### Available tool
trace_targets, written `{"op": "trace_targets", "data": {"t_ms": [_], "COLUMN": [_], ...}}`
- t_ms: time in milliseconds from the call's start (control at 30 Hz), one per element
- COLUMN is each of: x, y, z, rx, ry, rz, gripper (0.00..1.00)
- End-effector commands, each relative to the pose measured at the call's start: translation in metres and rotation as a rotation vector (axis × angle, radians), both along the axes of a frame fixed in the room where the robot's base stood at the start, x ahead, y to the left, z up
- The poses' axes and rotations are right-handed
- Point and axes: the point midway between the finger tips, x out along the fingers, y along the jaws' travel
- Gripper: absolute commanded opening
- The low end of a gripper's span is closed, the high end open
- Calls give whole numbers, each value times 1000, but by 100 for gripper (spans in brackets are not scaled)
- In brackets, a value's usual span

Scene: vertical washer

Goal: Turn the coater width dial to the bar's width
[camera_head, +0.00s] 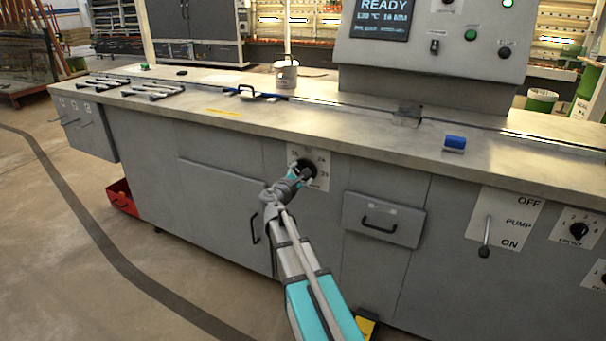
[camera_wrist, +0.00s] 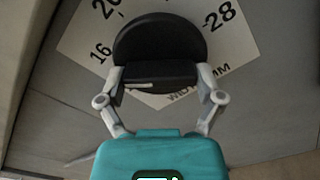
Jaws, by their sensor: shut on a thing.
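The width dial is a round black knob (camera_head: 305,166) on a white scale plate (camera_head: 322,181) on the grey front of the machine. In the wrist view the knob (camera_wrist: 160,52) has a raised grip bar, and the plate (camera_wrist: 90,45) shows 16, 20 and 28 around it, with partly hidden lettering ending in MM. My gripper (camera_head: 297,172) is at the dial; in the wrist view its fingers (camera_wrist: 160,80) are shut on the knob's grip bar from both sides. A pale pointer line shows on the bar, towards the left finger. The display (camera_head: 383,18) reads READY, 130 °C and a blurred figure that looks like 10 MM.
A drawer (camera_head: 383,219) with a black handle is right of the dial. A pump lever (camera_head: 486,237) and another dial (camera_head: 578,230) are further right. Bars (camera_head: 152,90), a pot (camera_head: 286,74) and a blue block (camera_head: 455,142) are on the worktop. Open floor lies at left.

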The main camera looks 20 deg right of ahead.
Motion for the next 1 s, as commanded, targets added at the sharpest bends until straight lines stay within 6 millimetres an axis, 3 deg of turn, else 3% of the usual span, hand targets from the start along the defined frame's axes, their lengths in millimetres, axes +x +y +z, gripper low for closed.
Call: {"op": "trace_targets", "data": {"t_ms": [167, 200, 267, 733, 1000], "x": [0, 0, 0, -1, -14], "y": [4, 4, 4, 2, 16], "z": [-1, -1, -1, 0, 0], "rx": [5, 5, 5, 2, 1], "ry": [-1, -1, -1, -1, -1], "rz": [8, 8, 8, 1, 3], "gripper": [38, 91, 100, 100, 100]}}
